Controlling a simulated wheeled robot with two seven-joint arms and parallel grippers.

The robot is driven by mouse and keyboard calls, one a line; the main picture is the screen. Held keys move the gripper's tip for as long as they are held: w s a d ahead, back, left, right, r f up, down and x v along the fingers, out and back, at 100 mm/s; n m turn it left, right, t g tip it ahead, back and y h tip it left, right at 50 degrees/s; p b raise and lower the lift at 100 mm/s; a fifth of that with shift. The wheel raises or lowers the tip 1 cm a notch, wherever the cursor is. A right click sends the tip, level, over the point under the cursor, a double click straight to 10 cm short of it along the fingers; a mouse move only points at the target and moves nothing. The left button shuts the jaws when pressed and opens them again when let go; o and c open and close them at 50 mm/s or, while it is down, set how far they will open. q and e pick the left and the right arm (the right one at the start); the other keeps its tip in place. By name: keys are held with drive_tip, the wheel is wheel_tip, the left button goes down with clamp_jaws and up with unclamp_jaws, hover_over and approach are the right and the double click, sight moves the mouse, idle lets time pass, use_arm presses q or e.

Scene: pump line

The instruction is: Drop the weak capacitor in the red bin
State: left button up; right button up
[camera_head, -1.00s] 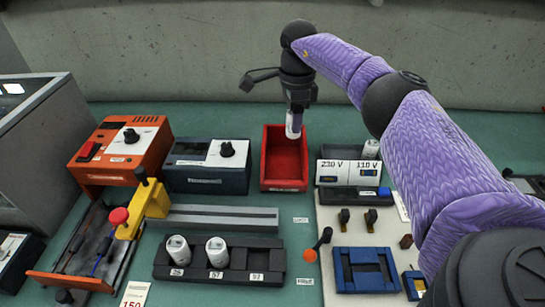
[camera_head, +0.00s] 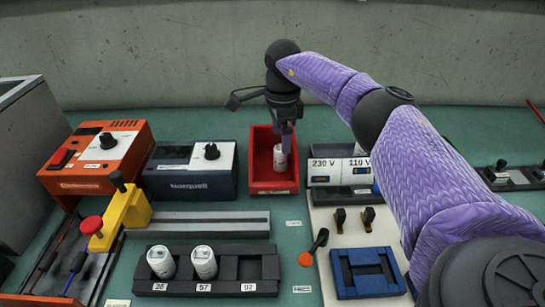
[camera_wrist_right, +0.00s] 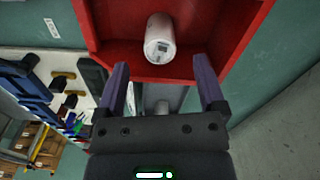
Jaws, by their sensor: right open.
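The red bin (camera_head: 273,186) stands at the back middle of the table in the head view. A white cylindrical capacitor (camera_head: 280,158) is inside it; the right wrist view also shows the capacitor (camera_wrist_right: 160,40) within the red walls (camera_wrist_right: 232,40). My right gripper (camera_head: 286,135) is above the bin, pointing down. In the right wrist view its two purple fingers (camera_wrist_right: 165,85) are spread apart with nothing between them, and the capacitor lies beyond their tips. The capacitor's label is too small to read. My left gripper is not in view.
Two white capacitors (camera_head: 161,261) (camera_head: 204,262) stand in a black rack (camera_head: 262,270) whose right slot is empty. A grey meter box (camera_head: 190,178) stands left of the bin. A 230 V/110 V holder (camera_head: 340,180) stands close on its right.

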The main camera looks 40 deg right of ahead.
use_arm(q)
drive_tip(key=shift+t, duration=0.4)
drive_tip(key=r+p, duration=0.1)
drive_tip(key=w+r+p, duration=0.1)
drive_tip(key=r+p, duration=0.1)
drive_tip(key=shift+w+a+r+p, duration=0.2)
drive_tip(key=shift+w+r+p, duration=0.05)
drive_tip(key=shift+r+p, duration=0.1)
use_arm(e)
wheel_tip(320, 180, up, 10)
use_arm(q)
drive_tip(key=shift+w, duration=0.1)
